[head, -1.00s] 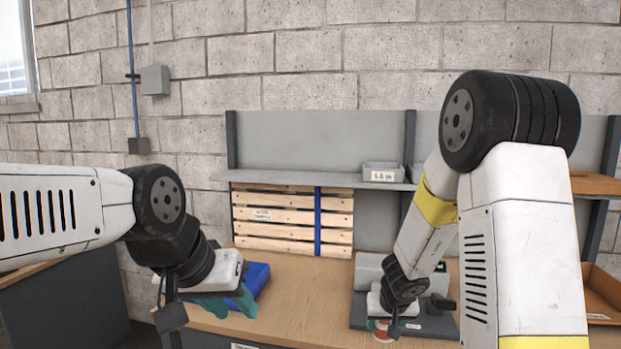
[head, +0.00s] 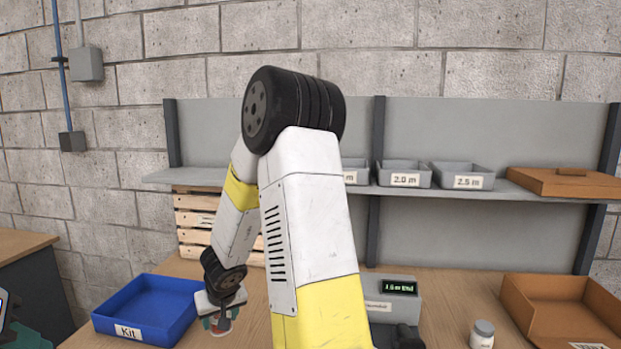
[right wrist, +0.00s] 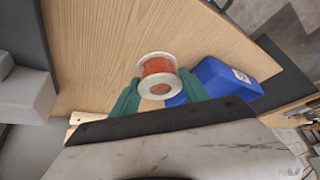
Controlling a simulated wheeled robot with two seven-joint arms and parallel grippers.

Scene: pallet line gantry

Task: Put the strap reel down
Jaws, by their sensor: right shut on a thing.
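The strap reel (right wrist: 157,67) has pale flanges and an orange-red winding. In the right wrist view it sits between the two teal fingers of my right gripper (right wrist: 160,86), which is shut on it. In the head view, my right gripper (head: 219,322) holds the reel just right of the blue Kit bin, over the wooden bench; the reel is mostly hidden there. I cannot tell its exact height above the bench. My left gripper (head: 22,338) is only partly in view at the lower left edge, and its fingers cannot be judged.
The blue Kit bin (head: 104,325) stands on the bench (head: 250,290). A grey machine with a lit display (head: 399,288) is right of my right arm. A white bottle (head: 482,334) and an orange-brown tray (head: 545,318) are further right. A shelf (head: 373,188) carries labelled grey bins.

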